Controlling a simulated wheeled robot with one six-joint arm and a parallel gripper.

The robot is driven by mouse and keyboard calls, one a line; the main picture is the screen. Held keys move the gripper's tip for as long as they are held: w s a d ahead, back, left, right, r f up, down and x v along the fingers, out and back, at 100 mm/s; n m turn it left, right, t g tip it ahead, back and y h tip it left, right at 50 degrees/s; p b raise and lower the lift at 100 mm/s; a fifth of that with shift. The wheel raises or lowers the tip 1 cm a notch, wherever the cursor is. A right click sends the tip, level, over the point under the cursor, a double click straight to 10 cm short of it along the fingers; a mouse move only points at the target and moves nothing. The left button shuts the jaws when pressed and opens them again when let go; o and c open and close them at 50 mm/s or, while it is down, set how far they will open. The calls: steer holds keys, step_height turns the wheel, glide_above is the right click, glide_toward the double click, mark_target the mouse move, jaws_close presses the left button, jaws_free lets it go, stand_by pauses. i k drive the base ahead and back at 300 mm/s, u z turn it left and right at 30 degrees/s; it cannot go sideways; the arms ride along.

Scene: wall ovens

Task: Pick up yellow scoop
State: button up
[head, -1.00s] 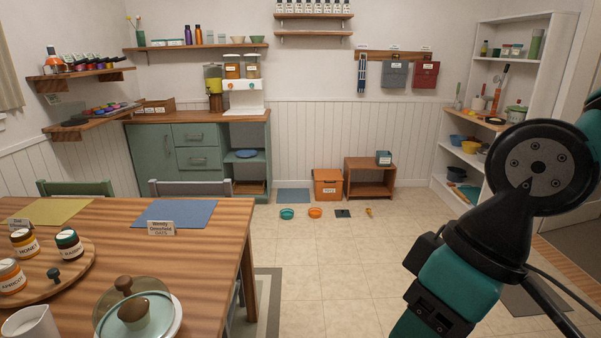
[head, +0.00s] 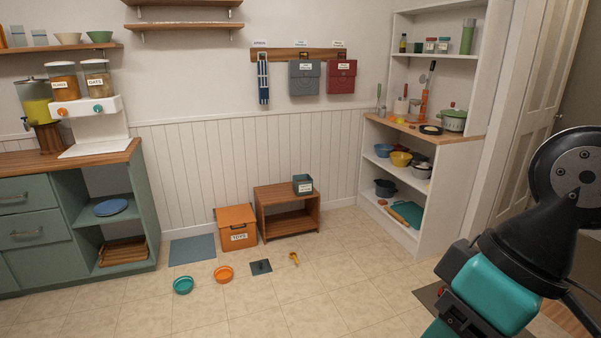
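A small yellow-orange scoop (head: 294,259) lies on the tiled floor in the head view, in front of the low wooden shelf unit and right of a dark flat square. It is apart from the things around it. My arm shows at the right edge, far from the scoop. My gripper's fingers are outside the picture.
A dark square (head: 261,267), an orange bowl (head: 223,273) and a teal bowl (head: 183,285) sit on the floor left of the scoop. Behind are an orange box (head: 237,232) and a wooden shelf unit (head: 271,203). A white shelf (head: 431,205) stands right. The near floor is clear.

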mark_target(293, 254)
steer(key=z, duration=0.1)
steer(key=i, duration=3.5)
steer(key=u, duration=0.2)
